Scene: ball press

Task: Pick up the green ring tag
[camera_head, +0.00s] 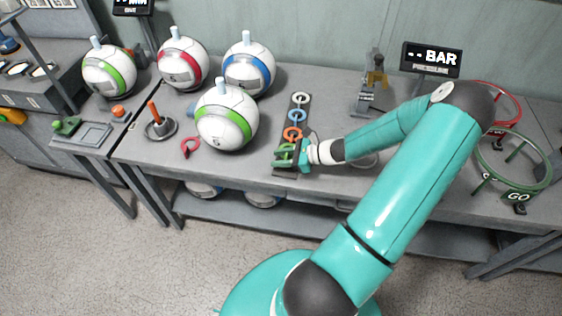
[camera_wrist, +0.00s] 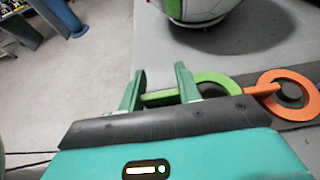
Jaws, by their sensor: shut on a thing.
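The green ring tag (camera_head: 284,148) is at the near end of a dark strip (camera_head: 283,172) on the bench. In the wrist view the green ring (camera_wrist: 217,79) has its flat tab (camera_wrist: 160,97) between the two green fingers. My gripper (camera_head: 297,153) is shut on this tab, and the wrist view shows its fingers (camera_wrist: 160,82) on either side of it. The ring loop sticks out to the right of the fingers, close to the orange ring. I cannot tell whether it is clear of the strip.
An orange ring tag (camera_head: 293,134), a blue one (camera_head: 297,115) and a white one (camera_head: 300,99) lie farther along the strip. A green-banded ball (camera_head: 227,118) stands left of my gripper. A red ring tag (camera_head: 190,147) lies left of that ball.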

